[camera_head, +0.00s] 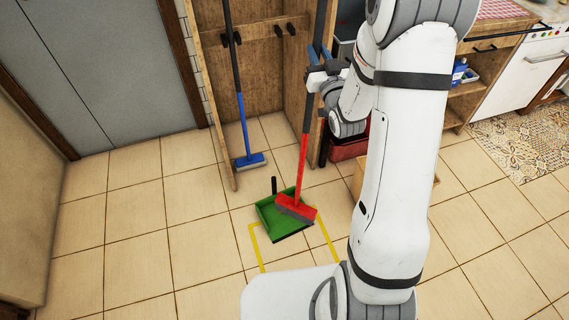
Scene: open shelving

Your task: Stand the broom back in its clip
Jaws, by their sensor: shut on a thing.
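The red broom (303,165) has a dark upper handle, a red lower handle and a red head with dark bristles. It stands nearly upright, with its head at the green dustpan (283,222); I cannot tell whether they touch. My gripper (314,80) is shut on the dark part of its handle. A wooden rail (258,32) crosses the tall wooden bay to the left of my gripper. Dark clips (284,29) on its right part hold nothing. A blue broom (242,120) stands upright at the rail's left part.
Yellow tape (255,247) marks the tiled floor around the dustpan. The bay's side panel (301,60) stands just left of my gripper. A red bin (348,148) sits behind my arm. Floor at left is clear. A grey door (105,75) is at far left.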

